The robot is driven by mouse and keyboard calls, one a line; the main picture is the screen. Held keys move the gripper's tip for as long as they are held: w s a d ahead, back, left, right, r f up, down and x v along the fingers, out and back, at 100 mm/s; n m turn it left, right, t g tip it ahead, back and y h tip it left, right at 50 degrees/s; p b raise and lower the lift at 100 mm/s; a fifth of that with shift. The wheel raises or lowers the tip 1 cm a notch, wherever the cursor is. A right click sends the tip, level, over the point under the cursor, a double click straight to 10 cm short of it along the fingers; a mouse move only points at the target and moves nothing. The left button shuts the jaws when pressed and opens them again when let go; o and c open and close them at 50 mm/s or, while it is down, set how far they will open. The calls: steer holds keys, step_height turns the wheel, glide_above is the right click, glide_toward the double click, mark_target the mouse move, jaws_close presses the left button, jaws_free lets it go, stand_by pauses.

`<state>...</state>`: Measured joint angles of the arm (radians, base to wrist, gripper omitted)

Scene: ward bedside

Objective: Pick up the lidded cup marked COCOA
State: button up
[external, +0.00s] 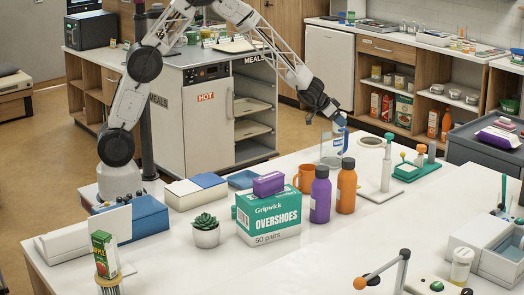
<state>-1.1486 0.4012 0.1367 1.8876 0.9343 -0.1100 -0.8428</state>
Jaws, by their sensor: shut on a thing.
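My gripper (338,117) is at the far edge of the white table, shut at the top of a clear jug-like vessel (327,152) with blue parts. The vessel is at or just above the table top; I cannot tell if it touches. A white lidded cup (461,266) with a pale yellowish band stands at the front right, well apart from my gripper. Its marking is too small to read. I can read COCOA nowhere.
A white tray (503,258) is beside the cup.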

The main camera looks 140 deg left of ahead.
steer(key=s+d, duration=0.4)
steer(key=d, duration=0.4)
steer(key=shift+d+r, duration=0.2)
steer(key=shift+r, duration=0.25)
